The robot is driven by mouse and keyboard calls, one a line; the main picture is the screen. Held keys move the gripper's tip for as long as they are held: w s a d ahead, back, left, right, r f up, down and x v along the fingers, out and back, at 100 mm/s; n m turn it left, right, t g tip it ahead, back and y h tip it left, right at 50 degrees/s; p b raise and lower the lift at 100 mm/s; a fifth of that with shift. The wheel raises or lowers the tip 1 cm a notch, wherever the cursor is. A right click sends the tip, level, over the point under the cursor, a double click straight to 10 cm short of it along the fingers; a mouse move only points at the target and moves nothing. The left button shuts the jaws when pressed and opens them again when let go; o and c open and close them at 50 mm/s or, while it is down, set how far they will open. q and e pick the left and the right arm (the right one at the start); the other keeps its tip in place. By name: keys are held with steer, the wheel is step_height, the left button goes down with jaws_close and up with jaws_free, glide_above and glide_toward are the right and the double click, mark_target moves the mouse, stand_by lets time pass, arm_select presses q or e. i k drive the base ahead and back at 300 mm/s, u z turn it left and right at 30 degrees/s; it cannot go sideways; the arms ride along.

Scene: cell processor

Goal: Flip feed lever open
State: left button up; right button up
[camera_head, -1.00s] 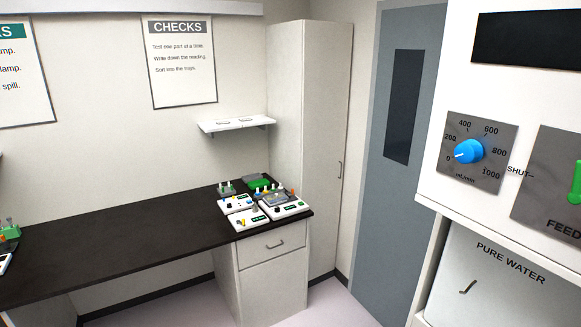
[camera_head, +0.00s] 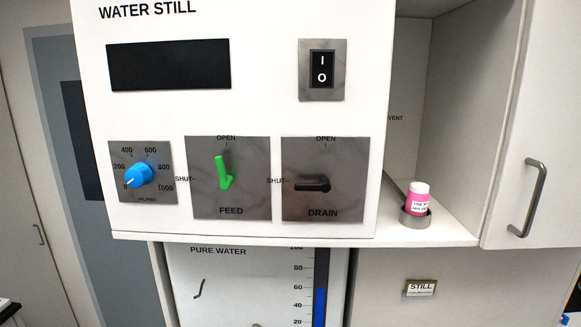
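The green feed lever (camera_head: 223,171) sits on a grey plate marked FEED (camera_head: 231,205), on the front of the white water still (camera_head: 260,110). The lever points up towards the OPEN mark, leaning slightly left of it. The SHUT mark is at the plate's left edge. Neither of my grippers is in view, and nothing touches the lever.
A blue flow knob (camera_head: 138,175) is to the left, pointing near 0. The black drain lever (camera_head: 312,185) points left towards SHUT. A rocker switch (camera_head: 322,68) is above it. A pink-filled bottle (camera_head: 418,198) stands in the right niche. The display (camera_head: 168,64) is dark.

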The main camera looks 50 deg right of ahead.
mark_target(226, 180)
steer(key=z, duration=0.9)
steer(key=k, duration=0.6)
steer(key=u, duration=0.75)
